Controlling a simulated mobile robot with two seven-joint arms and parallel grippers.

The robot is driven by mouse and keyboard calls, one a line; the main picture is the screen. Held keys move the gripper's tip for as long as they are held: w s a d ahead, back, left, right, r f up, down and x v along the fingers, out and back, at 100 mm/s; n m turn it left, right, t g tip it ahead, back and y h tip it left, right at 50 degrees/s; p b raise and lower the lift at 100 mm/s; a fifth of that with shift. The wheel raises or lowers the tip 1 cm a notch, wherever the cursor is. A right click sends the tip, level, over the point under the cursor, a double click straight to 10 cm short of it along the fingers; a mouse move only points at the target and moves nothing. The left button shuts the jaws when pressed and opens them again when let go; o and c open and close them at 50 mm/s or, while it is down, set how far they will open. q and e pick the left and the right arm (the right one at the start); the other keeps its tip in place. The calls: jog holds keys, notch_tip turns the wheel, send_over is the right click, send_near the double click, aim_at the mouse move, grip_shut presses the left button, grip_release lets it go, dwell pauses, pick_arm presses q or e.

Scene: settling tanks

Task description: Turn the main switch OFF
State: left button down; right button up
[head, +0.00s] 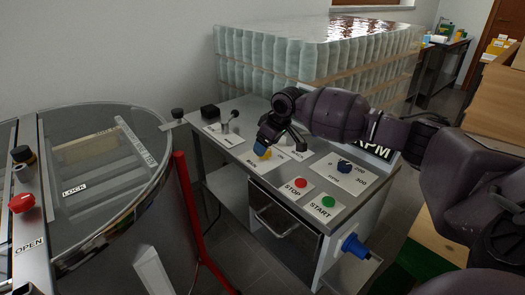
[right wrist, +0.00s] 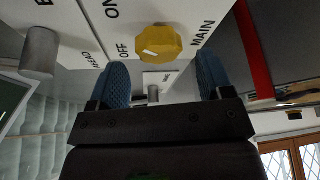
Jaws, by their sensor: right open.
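The main switch is a yellow faceted knob (right wrist: 158,43) on a white plate (right wrist: 95,22) marked ON, OFF and MAIN in the right wrist view. In the head view the knob (head: 266,154) shows partly, behind my gripper's blue finger. My right gripper (right wrist: 161,78) is open and empty, with one blue finger toward each side of the knob. The knob's tip lies just ahead of the gap between the fingers; I cannot tell whether they touch it. In the head view my right gripper (head: 261,147) is over the panel's middle. My left gripper is out of view.
The steel panel (head: 241,105) also carries a red STOP button (head: 295,182), a green START button (head: 328,202), a blue dial (head: 344,166) and a lever (head: 229,121). A round glass-lidded tank (head: 90,190) stands left, a red post (head: 187,205) beside it. Wrapped bottles (head: 300,50) stand behind.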

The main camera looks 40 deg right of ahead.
jog(key=shift+x, duration=1.25)
jog(key=c, duration=0.9)
